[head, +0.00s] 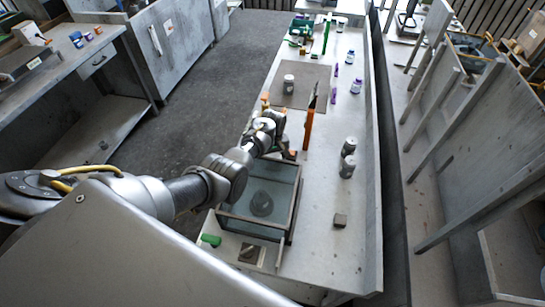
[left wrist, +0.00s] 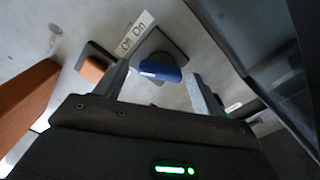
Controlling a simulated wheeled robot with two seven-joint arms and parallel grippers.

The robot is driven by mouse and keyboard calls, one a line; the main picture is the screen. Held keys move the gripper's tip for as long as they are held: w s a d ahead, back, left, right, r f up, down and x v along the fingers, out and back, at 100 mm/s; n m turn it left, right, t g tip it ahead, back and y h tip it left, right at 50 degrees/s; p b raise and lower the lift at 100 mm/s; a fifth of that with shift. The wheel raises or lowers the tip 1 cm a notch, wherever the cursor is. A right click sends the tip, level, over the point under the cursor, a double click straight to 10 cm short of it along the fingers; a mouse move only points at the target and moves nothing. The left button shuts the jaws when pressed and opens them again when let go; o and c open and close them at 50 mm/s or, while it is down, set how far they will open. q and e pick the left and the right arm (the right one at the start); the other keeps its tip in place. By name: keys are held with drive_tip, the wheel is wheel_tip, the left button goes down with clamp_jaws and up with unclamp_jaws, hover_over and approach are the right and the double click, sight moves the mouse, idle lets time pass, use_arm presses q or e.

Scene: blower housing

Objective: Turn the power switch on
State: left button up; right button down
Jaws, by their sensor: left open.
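In the left wrist view, a blue switch handle (left wrist: 160,71) sits on a dark square plate (left wrist: 172,42). A white label reading "Off On" (left wrist: 133,33) lies beside the plate. My left gripper (left wrist: 158,76) is open, with one finger on each side of the blue handle. I cannot tell whether either finger touches it. In the head view my left gripper (head: 278,142) is over the bench just beyond the glass-walled box, and it hides the switch there. My right gripper is not in view.
An orange part (left wrist: 92,69) on a dark base is close to one finger, with a brown-orange block (left wrist: 25,95) farther left. In the head view, the glass-walled box (head: 296,205) stands near the arm. An orange-handled tool (head: 309,125) and grey cans (head: 348,158) are to the right.

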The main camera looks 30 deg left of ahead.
use_arm(q)
drive_tip(key=c, duration=0.9)
drive_tip(key=shift+a, duration=0.15)
drive_tip(key=shift+c, duration=0.5)
drive_tip(key=m+p, duration=0.1)
drive_tip(key=m, duration=0.4)
drive_tip(key=shift+w+r, duration=0.1)
drive_tip(key=m, duration=0.4)
drive_tip(key=shift+d, duration=0.25)
drive_tip(key=shift+d+m, duration=0.1)
drive_tip(key=shift+m, duration=1.3)
